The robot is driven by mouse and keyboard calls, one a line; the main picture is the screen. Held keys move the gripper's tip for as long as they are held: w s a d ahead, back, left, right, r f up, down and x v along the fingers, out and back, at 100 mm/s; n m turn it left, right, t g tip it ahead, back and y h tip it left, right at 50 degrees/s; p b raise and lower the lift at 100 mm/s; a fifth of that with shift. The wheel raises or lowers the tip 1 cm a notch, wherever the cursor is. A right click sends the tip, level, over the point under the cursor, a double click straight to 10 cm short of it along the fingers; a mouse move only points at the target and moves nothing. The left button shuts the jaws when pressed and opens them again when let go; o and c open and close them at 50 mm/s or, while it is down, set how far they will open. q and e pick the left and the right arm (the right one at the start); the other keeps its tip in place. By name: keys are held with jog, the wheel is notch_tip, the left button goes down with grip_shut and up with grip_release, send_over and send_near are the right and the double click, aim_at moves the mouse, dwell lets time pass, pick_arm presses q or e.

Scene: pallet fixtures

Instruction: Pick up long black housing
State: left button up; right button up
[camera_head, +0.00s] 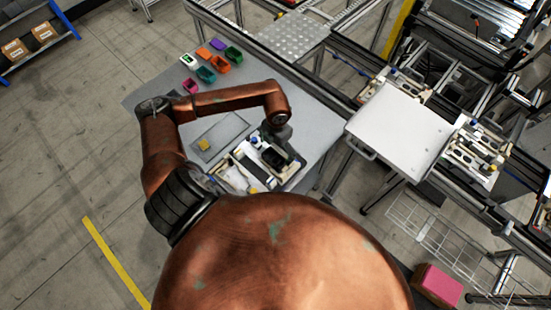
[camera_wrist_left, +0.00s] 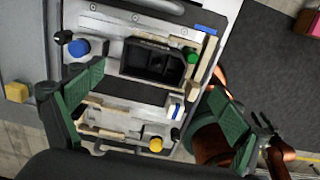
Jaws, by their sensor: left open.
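A black, open-topped rectangular housing (camera_wrist_left: 152,62) sits in a pale fixture (camera_wrist_left: 105,22) with coloured knobs, in the left wrist view. It also shows as a dark shape in the head view (camera_head: 272,157), partly hidden by my left gripper. My left gripper (camera_wrist_left: 148,105) is open, its green-padded fingers wide apart on either side of the fixture. The housing lies between and beyond the fingertips, and nothing is held. In the head view my left gripper (camera_head: 277,133) hangs over the fixture on the grey table. My right gripper is not in view.
A shallow tray (camera_head: 222,132) with a yellow block (camera_head: 204,145) lies left of the fixture. Several coloured bins (camera_head: 205,74) stand at the table's far end. A white board (camera_head: 398,127) and another fixture (camera_head: 475,150) stand to the right.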

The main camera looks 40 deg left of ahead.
aim_at(274, 161)
pick_arm(q)
jog(key=shift+s+a+f, duration=0.1)
jog(key=shift+f, duration=0.35)
jog(key=f, duration=0.1)
jog(key=f+p, duration=0.1)
jog(key=f, duration=0.1)
jog(key=shift+s+a+f+p, duration=0.15)
jog(key=shift+a+f+p, duration=0.15)
jog(key=shift+p, duration=0.1)
jog(key=shift+f, duration=0.6)
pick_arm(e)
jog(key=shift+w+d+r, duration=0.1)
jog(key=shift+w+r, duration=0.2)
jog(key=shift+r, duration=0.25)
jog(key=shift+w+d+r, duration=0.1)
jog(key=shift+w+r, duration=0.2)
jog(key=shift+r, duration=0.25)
pick_arm(q)
jog(key=shift+c, duration=0.5)
jog(key=c, duration=1.2)
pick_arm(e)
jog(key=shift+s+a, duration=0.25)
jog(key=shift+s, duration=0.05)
